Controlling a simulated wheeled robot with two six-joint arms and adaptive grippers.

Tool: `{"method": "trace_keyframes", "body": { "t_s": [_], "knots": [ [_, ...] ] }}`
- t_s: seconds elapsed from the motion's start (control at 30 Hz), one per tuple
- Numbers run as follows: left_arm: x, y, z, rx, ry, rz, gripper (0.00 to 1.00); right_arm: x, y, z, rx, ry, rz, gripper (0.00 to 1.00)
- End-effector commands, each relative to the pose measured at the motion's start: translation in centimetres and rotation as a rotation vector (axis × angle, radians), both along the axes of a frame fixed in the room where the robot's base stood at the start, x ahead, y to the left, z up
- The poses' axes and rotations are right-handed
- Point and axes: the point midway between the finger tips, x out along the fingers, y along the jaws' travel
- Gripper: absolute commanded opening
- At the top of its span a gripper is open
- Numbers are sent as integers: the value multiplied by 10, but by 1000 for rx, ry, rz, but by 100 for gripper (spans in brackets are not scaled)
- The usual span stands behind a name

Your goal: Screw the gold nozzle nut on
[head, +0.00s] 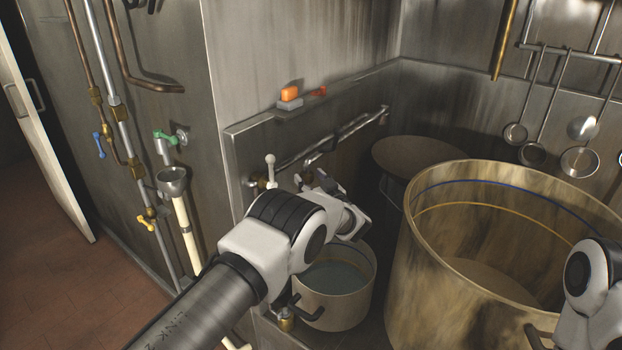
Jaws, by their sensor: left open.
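A small gold-coloured piece (286,321) stands low beside the pot's left handle. It may be the nozzle nut, but it is too small to be sure. A steel pipe (345,133) with a white-knobbed lever (270,168) runs along the wall behind my left arm. My left gripper (352,205) is open above the small pot, in front of the wall pipe. My own wrist hides part of it, and I see nothing held in it. A nozzle end cannot be made out behind the arm. My right arm shows at the lower right edge; its gripper is out of view.
A small pot (335,310) with bluish liquid stands below my left gripper. A large stained pot (430,265) fills the right. A round dark lid (420,153) is behind. Pipes with a green valve (165,136) line the left wall.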

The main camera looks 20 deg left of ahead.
Motion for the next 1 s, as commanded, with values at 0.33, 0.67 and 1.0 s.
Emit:
{"method": "trace_keyframes", "body": {
  "t_s": [0.33, 0.67, 1.0],
  "knots": [
    [2, 0, -1, -2, 1, 206, 58, 0, 0, 0, 0, 0, 0, 40],
    [1, 1, -8, 1, 2, 205, 58, 0, 0, -7, 0, 0, 0, 40],
    [1, 1, -7, 1, 1, 204, 1, 0, 0, -5, 0, 0, 0, 40]
  ]
}}
